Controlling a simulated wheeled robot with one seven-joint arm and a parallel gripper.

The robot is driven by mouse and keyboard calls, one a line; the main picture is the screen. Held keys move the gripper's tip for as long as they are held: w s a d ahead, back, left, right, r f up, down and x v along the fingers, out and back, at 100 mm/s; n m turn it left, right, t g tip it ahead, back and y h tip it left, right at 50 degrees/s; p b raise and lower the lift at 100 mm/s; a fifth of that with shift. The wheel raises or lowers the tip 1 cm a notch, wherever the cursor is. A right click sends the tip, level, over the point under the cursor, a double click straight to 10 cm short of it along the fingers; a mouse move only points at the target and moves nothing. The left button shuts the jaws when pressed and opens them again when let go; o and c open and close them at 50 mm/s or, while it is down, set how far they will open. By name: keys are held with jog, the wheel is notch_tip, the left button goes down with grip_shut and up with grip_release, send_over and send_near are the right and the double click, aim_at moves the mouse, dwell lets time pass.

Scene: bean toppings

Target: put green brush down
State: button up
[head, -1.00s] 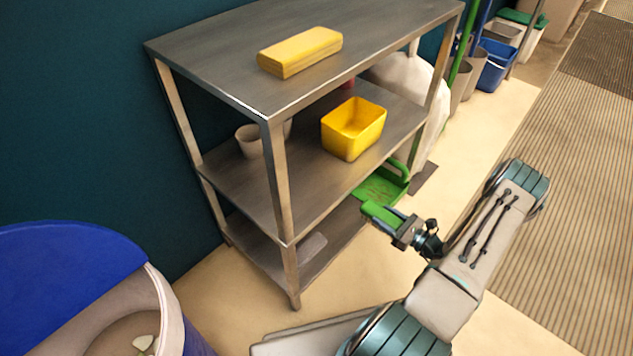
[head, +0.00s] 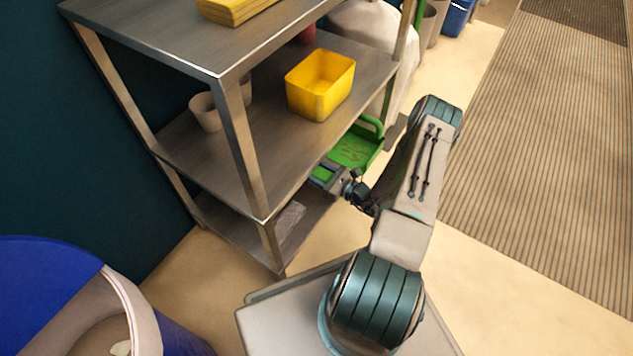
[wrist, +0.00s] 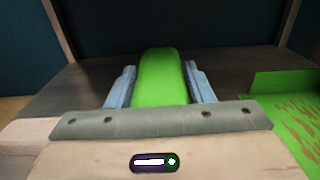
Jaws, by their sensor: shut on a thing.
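The green brush (wrist: 160,82) shows in the wrist view as a green block between the two fingers of my gripper (wrist: 160,70). My gripper is shut on it. In the head view my gripper (head: 322,174) reaches in at the right side of the metal rack, below the middle shelf. Only a bit of the brush shows there. The bottom shelf (head: 290,222) lies beneath, and its grey surface (wrist: 75,85) also shows around the brush in the wrist view. I cannot tell whether the brush touches the shelf.
A green dustpan (head: 356,150) with brown marks is right of my gripper; it also shows in the wrist view (wrist: 285,85). A yellow bin (head: 320,88) and beige cups (head: 205,112) stand on the middle shelf (head: 215,165). A rack post (head: 243,145) stands left of my gripper.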

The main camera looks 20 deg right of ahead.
jog(key=shift+f+b, duration=1.2)
jog(key=shift+f, duration=0.8)
jog(key=shift+f, duration=0.15)
jog(key=o, duration=1.1)
jog(key=shift+s+r, duration=0.1)
jog(key=shift+r, duration=0.1)
jog(key=p+v, duration=0.3)
jog(key=v, duration=0.8)
jog(key=shift+s+d+f+p, duration=0.1)
jog(key=shift+s+d+p, duration=0.15)
jog(key=shift+s+p, duration=0.1)
